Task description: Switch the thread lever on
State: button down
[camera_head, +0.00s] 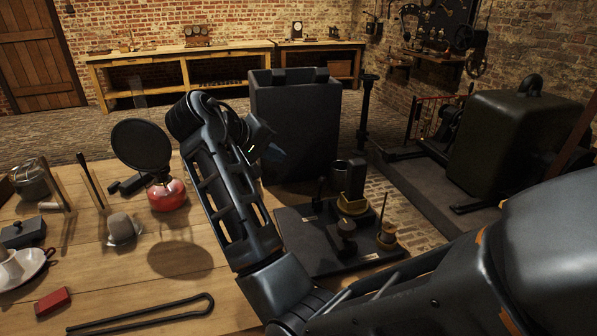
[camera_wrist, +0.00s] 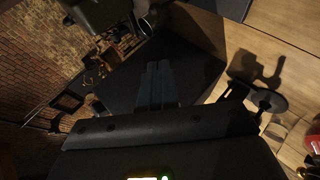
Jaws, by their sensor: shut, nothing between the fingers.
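My gripper (camera_head: 272,152) is raised above the far side of the wooden table, at the end of my dark arm, in front of a large dark upright block. In the wrist view my gripper's fingers (camera_wrist: 158,72) lie close together with nothing between them. A dark device (camera_head: 305,257) with a flat base, a thin rod and brass-coloured round parts stands at the table's right, lower right of the gripper. My arm covers part of its left side. I cannot tell which part is the thread lever, and I see no lever touched by the gripper.
The dark block (camera_head: 305,112) stands behind the gripper. A red vessel (camera_head: 167,194) and a black round disc (camera_head: 141,144) stand left of my arm. A red block (camera_head: 52,301) and a long dark looped rod (camera_head: 150,316) lie at the front left. A large dark cabinet (camera_head: 512,150) stands right.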

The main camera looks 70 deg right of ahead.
aim_at(320, 178)
jog(key=s+a+x, duration=0.1)
jog(key=s+x, duration=0.1)
jog(key=x, duration=1)
jog(key=shift+s+f, duration=0.15)
jog(key=shift+f, duration=0.15)
jog(key=shift+s+r+p, duration=0.1)
jog(key=shift+p, duration=0.3)
jog(key=p, duration=0.1)
jog(key=s+d+p, duration=0.1)
jog(key=p, duration=0.1)
jog(key=shift+s+d+r, duration=0.2)
jog(key=shift+s+r, duration=0.05)
jog(key=shift+s+d+f, duration=0.1)
jog(key=shift+f, duration=0.15)
